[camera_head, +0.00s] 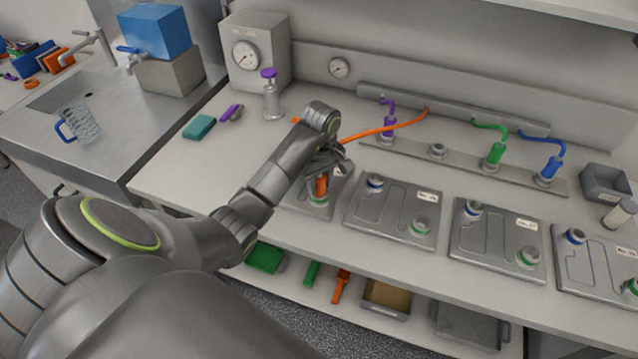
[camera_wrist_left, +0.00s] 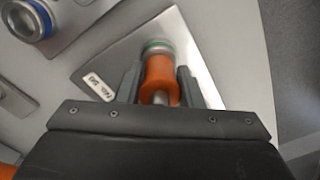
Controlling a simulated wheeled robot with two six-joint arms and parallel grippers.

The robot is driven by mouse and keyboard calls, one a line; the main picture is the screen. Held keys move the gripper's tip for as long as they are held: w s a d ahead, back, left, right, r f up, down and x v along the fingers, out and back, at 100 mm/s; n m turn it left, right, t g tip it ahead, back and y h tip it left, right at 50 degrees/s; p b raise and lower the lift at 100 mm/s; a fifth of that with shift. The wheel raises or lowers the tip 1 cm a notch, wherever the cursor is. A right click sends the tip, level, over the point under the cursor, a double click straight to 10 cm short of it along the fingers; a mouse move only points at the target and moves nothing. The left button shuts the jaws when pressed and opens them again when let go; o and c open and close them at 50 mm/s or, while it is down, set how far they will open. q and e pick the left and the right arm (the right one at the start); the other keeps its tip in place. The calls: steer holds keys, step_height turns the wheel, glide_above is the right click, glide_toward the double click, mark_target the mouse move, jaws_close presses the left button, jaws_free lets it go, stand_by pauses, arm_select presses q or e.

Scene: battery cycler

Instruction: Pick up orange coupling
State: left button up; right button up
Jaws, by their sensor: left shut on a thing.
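The orange coupling (camera_wrist_left: 158,76) sits between the two fingers of my left gripper (camera_wrist_left: 159,85), which is shut on it. Its end is at the green-ringed port (camera_wrist_left: 157,46) of the leftmost plate; I cannot tell whether it is seated there or just touching. In the head view the orange coupling (camera_head: 321,186) shows below my left gripper (camera_head: 322,172), upright above the leftmost plate (camera_head: 296,203). An orange hose (camera_head: 385,130) runs from the gripper area to the manifold on the wall. My right gripper is not in view.
Three more grey plates with blue- and green-ringed ports, such as this one (camera_head: 390,213), lie to the right. Purple (camera_head: 389,125), green (camera_head: 495,152) and blue (camera_head: 551,167) couplings stand on a rail behind.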

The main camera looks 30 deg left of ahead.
arm_select(q)
steer(key=shift+w+r+p, duration=0.1)
steer(key=shift+r+p, duration=0.2)
steer(key=shift+r, duration=0.3)
step_height(320, 180, up, 9)
steer(key=p, duration=0.8)
steer(key=shift+f, duration=0.1)
